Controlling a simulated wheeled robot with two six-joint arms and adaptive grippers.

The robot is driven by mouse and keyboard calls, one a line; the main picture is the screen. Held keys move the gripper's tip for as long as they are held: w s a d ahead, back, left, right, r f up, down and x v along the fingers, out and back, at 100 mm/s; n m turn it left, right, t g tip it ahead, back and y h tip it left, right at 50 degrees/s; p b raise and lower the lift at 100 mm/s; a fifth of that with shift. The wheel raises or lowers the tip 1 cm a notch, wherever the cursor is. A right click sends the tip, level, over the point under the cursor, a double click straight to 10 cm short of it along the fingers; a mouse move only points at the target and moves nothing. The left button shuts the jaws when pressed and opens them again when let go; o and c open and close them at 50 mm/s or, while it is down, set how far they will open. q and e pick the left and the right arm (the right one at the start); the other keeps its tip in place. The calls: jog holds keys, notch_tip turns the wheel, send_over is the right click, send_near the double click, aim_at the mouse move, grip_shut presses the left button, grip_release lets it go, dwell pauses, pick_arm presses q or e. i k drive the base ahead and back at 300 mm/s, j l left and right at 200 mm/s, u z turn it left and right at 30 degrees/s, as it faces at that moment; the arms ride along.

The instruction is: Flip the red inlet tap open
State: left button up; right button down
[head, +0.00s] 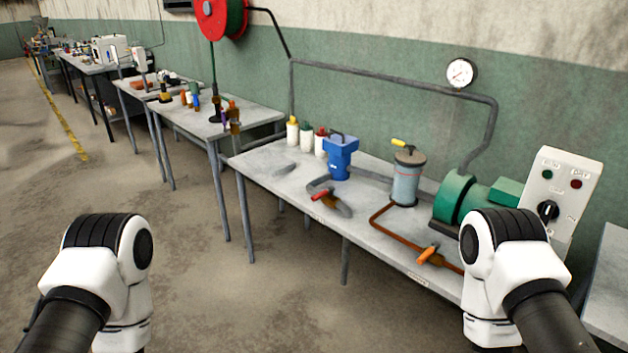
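The red inlet tap (318,195) is a small red handle on a grey pipe at the front edge of the workbench (270,165), below the blue unit (341,158). The handle seems to lie across the pipe end, but it is too small to tell its exact setting. A second, orange tap (428,255) sits on a copper pipe further right. My two arms show at the lower left and lower right as white and black links. Both grippers are out of view, and nothing of mine is seen touching the tap.
A clear cylinder vessel (406,178) with a yellow lever, a green motor (458,200) and a control box (561,190) stand right of the tap. Bottles (306,136) stand behind. A grey pipe (390,77) arches over the bench. The floor in front is clear.

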aim_at(331, 190)
jog(key=i+j+u, duration=0.15)
jog(key=i, duration=1.4)
